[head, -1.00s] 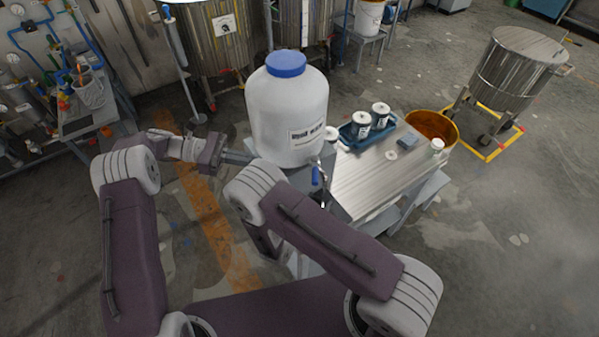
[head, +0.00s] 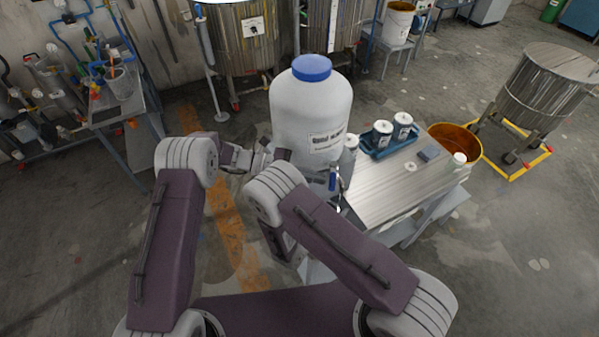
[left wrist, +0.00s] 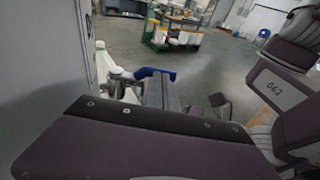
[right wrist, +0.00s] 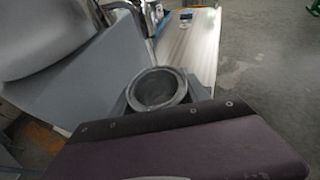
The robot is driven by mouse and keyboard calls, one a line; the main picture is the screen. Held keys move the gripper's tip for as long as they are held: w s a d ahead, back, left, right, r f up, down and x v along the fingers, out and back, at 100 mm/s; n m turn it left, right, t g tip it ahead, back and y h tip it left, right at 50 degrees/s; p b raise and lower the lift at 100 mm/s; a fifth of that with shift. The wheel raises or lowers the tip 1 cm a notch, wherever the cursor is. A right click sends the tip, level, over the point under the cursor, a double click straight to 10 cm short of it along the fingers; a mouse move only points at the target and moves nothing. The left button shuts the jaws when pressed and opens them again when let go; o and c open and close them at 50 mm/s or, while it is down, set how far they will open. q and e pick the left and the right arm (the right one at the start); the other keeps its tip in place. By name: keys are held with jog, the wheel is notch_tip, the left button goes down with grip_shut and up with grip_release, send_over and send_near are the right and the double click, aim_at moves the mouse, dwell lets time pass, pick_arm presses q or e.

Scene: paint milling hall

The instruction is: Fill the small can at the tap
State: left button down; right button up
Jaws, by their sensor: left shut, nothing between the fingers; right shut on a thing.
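The large white jug (head: 312,108) with a blue cap stands at the near end of the metal-topped table. The tap (head: 332,181) with a blue lever is low on its near side; the blue lever also shows in the left wrist view (left wrist: 155,72). My left gripper (head: 283,155) is shut and empty beside the jug; its fingers show close to the lever in the left wrist view (left wrist: 160,95), contact unclear. My right gripper (right wrist: 158,100) is shut on the small can (right wrist: 160,88), a grey open-topped can held upright. The can's inside looks empty. My right arm hides it in the head view.
A blue tray (head: 385,147) with lidded cans stands on the table (head: 385,190). An orange-lined tub (head: 455,138) is at the far right end. Open floor lies to the right.

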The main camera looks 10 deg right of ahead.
aim_at(330, 183)
pick_arm(q)
jog(key=shift+s+d+f, duration=0.1)
jog(key=shift+d, duration=0.25)
jog(key=shift+s+d, duration=0.7)
jog(key=shift+d, duration=0.2)
jog(key=shift+s+d, duration=0.1)
jog(key=shift+d, duration=0.15)
